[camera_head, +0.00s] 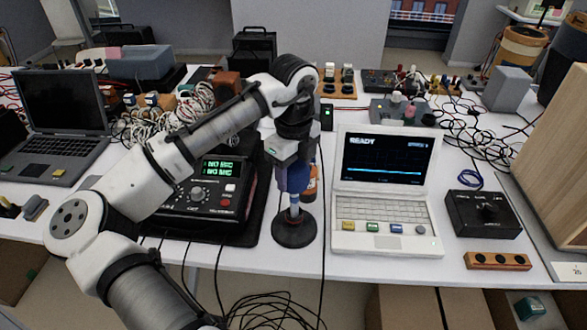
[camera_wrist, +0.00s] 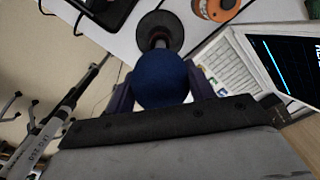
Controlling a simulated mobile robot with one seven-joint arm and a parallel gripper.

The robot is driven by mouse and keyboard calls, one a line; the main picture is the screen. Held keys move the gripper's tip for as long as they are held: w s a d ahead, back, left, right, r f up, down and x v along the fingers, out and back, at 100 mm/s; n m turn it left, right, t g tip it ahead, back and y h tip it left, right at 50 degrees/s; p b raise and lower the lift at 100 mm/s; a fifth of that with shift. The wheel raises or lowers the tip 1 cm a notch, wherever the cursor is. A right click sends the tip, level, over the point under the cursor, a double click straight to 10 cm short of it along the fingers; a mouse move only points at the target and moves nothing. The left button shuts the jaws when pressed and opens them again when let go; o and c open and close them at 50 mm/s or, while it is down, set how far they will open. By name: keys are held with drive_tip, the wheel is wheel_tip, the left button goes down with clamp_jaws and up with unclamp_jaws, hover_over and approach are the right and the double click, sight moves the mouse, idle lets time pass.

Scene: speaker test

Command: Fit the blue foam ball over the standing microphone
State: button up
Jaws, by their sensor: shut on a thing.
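The blue foam ball (camera_wrist: 161,82) is held between the two fingers of my gripper (camera_head: 293,186), which is shut on it. In the head view the gripper points down, and its purple-blue fingers mostly hide the ball. The standing microphone's round black base (camera_head: 294,230) is directly below, with a short light stem (camera_head: 294,203) rising to the fingers. In the wrist view the base (camera_wrist: 172,25) shows just beyond the ball. The microphone's head is hidden, so I cannot tell whether the ball is around it or above it.
A black box with green displays reading "NO MIC" (camera_head: 217,195) stands close left of the microphone. An open white laptop reading "READY" (camera_head: 384,185) is close right. An orange spool (camera_head: 311,184) is just behind. Black cables (camera_head: 270,308) hang at the table's front.

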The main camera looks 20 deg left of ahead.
drive_tip(key=o, duration=1)
drive_tip(key=shift+o, duration=0.2)
